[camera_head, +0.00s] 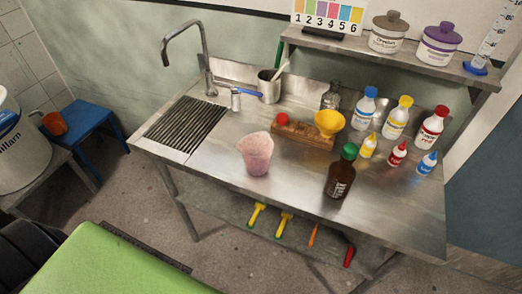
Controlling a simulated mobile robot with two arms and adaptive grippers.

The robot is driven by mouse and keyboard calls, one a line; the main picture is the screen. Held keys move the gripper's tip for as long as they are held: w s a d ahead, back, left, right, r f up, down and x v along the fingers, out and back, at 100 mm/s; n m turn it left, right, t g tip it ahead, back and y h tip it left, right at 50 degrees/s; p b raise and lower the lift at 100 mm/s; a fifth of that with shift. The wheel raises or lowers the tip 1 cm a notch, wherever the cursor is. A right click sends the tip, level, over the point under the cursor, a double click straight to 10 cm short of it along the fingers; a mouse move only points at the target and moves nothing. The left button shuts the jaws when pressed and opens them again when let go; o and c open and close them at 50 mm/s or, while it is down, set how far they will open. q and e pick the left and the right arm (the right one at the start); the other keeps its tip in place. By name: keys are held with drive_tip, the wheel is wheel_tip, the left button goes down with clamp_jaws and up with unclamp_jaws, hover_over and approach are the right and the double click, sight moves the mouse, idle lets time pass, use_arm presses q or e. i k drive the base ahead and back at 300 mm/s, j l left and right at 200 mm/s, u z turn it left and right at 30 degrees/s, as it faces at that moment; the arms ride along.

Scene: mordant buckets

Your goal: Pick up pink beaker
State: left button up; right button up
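The pink beaker (257,154) stands upright on the steel sink table (215,183), near its front edge and left of the middle. It is translucent, speckled pink, wider at the top, with a spout. Nothing touches it that I can see. Neither of my grippers shows in the head view.
A brown bottle with a green cap (341,172) stands right of the beaker. Behind it is a wooden rack (297,136) with a yellow funnel (329,122). Several small bottles stand further right. A dark drain grate (186,125) is at left; bare steel lies between grate and beaker.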

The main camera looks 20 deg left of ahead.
sight(257, 148)
drive_tip(key=l+u, duration=0.6)
drive_tip(key=u, duration=0.15)
drive_tip(key=l+u, duration=0.4)
drive_tip(key=i+j, duration=0.05)
drive_tip(key=j, duration=0.05)
